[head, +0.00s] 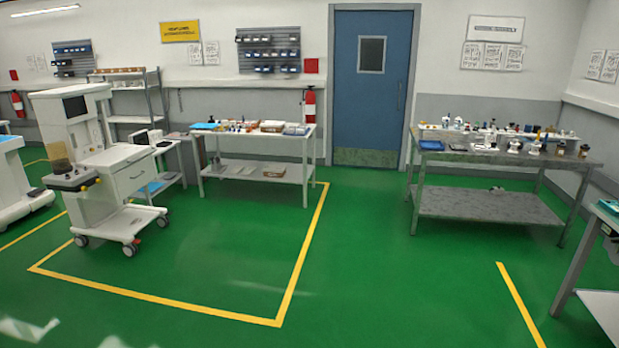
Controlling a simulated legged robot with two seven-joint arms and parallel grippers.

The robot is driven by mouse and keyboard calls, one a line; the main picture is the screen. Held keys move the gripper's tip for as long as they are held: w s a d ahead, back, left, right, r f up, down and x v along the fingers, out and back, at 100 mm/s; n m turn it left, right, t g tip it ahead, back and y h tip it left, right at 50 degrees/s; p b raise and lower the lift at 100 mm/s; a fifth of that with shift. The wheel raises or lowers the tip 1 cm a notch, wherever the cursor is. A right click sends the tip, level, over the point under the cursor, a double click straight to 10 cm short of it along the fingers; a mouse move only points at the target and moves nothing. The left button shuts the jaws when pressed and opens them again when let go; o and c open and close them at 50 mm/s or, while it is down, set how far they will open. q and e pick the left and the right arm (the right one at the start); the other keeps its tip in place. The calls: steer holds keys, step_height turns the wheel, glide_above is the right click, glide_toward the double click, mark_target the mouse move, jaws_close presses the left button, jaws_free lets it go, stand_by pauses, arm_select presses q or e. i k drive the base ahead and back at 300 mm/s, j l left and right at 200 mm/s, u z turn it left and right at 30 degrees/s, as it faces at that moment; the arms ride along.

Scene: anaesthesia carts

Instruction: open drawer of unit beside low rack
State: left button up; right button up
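A white wheeled anaesthesia unit (90,160) stands at the left of the head view, with a dark screen on top. Its drawer (133,174) is on the front right side and looks closed. A grey shelf rack (131,98) stands behind the unit against the back wall. A low white two-level table or rack (256,168) with small items on it stands right of the unit. I cannot tell which of these is the low rack. Neither of my grippers shows in the view.
Part of another white unit (17,185) is at the left edge. A grey workbench (490,158) with bottles stands at the right, and another table (597,262) at the right edge. A blue door (372,110) is at the back. The green floor (390,270) in the middle is clear.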

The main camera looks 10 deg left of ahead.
mark_target(129, 180)
steer(key=i+j+u, duration=0.35)
steer(key=i, duration=0.4)
steer(key=i+j+u, duration=0.15)
steer(key=i+u, duration=0.2)
steer(key=i, duration=0.35)
steer(key=i+l+u, duration=0.1)
steer(key=i+u, duration=0.25)
steer(key=i, duration=0.4)
steer(key=i+l+u, duration=0.35)
steer(key=i, duration=4.1)
steer(key=i+j+z, duration=0.1)
steer(key=i, duration=0.25)
steer(key=i+j+z, duration=0.1)
steer(key=i+j, duration=0.25)
